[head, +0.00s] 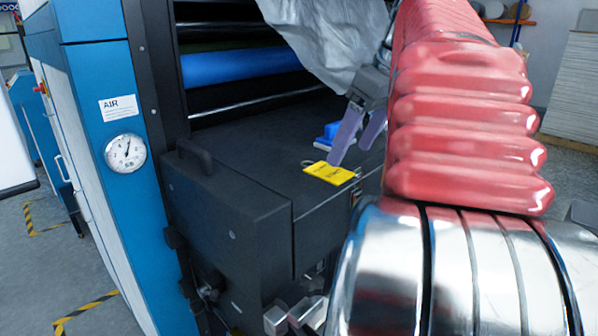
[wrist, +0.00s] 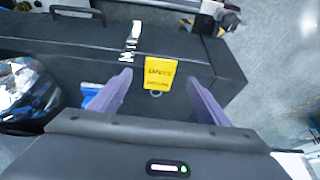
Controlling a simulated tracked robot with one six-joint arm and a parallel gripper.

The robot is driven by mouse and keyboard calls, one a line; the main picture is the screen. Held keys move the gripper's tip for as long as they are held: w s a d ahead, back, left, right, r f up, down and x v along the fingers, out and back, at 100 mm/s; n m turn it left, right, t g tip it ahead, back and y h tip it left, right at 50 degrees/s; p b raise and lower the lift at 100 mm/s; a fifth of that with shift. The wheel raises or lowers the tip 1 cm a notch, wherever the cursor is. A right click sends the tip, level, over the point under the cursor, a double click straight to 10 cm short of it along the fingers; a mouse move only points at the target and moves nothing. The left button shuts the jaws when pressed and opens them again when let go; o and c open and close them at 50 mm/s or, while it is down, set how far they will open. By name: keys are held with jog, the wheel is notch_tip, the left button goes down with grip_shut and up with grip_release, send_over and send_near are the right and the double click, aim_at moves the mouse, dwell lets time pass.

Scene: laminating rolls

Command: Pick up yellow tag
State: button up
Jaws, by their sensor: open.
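The yellow tag (head: 328,173) lies flat on the black machine top, near its front right edge, with dark lettering and a small ring at one end. In the wrist view the yellow tag (wrist: 161,74) lies ahead, between the lines of the two fingers, with its ring towards me. My gripper (head: 354,142) is open and empty, just beyond and to the right of the tag in the head view. Its purple fingers also show in the wrist view (wrist: 160,80), one on each side of the tag. I cannot tell the exact height of the fingertips above it.
A blue object (head: 328,135) sits on the machine top (head: 250,165) just behind the tag. A black handle (head: 195,155) stands at the left. Blue and black rollers (head: 240,66) and crumpled grey film (head: 330,40) are behind.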

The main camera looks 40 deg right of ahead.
aim_at(340, 175)
jog(key=shift+s+x, duration=0.2)
jog(key=shift+x, duration=2.35)
jog(key=shift+f, duration=0.1)
jog(key=c, duration=1.1)
jog(key=shift+c, duration=0.2)
notch_tip(340, 175, up, 10)
